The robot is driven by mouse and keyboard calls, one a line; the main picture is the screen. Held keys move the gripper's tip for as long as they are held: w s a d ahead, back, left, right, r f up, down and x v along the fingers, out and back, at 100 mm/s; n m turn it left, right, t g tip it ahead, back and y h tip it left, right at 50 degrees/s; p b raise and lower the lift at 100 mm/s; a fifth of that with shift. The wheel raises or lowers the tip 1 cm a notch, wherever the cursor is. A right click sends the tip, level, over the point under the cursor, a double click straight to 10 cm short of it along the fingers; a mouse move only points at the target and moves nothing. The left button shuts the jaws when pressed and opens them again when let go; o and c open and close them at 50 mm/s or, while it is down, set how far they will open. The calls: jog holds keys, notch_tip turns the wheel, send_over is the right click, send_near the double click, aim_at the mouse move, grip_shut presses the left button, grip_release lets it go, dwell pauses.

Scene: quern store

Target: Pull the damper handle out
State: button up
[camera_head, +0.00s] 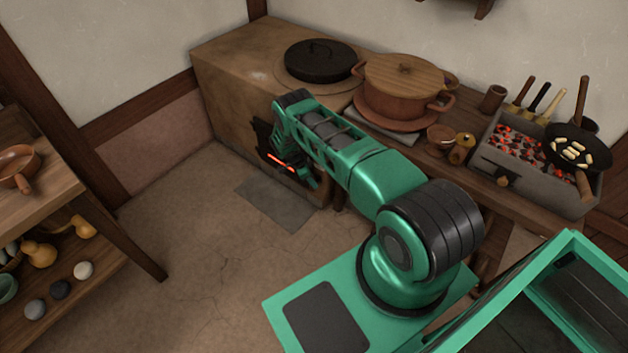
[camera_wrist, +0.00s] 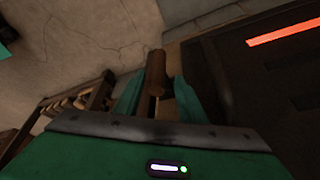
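The damper handle, a short brown wooden bar (camera_wrist: 156,72), shows in the wrist view beside the dark metal front of the stove (camera_wrist: 250,75). My gripper (camera_wrist: 157,88) is at it, with one green finger to its left and one to its right. The fingers stand apart, wider than the bar, and I see no firm grip on it. In the head view my gripper (camera_head: 312,178) is low at the stove's front, by a dark fire door (camera_head: 264,136) with a glowing red slot. My arm hides the handle there.
At right stands a grey brazier (camera_head: 545,185) with embers and a pan. A wooden shelf (camera_head: 60,195) stands at left. The floor between is clear.

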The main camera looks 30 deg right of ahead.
grip_shut()
jog(key=s+a, duration=0.2)
jog(key=a, duration=0.6)
jog(key=shift+s+a, duration=0.2)
jog(key=shift+s, duration=0.2)
grip_release()
jog(key=shift+f, duration=0.1)
jog(key=shift+d, duration=0.15)
jog(key=v, duration=1)
jog(key=shift+a+r, duration=0.2)
jog(key=shift+r, duration=0.15)
